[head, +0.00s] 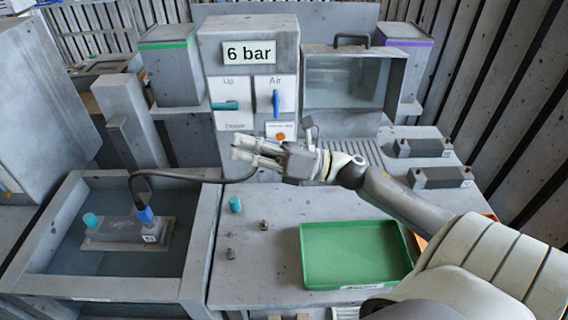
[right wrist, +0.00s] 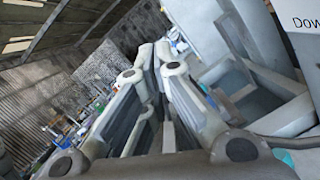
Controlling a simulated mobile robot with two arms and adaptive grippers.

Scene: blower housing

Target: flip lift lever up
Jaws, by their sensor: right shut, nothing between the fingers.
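The lift lever (head: 225,105) is a teal handle on the grey front panel (head: 250,40), between the "Up" and "Down" labels. It lies about level, pointing left. My right gripper (head: 238,148) is in front of the panel, below the lever and apart from it in the head view. Its fingers are shut and empty, pointing left. The right wrist view shows the closed fingers (right wrist: 160,60), with part of the "Down" label (right wrist: 306,22) at upper right. I cannot tell whether the teal patch at lower right there is the lever. My left gripper is not seen.
A blue lever (head: 276,104) stands upright under "Air", right of the lift lever. A black cable (head: 190,178) runs from the blue plug in the left tank (head: 40,240) toward the panel, near my right fingers. A green tray (head: 352,255) and small parts lie on the bench.

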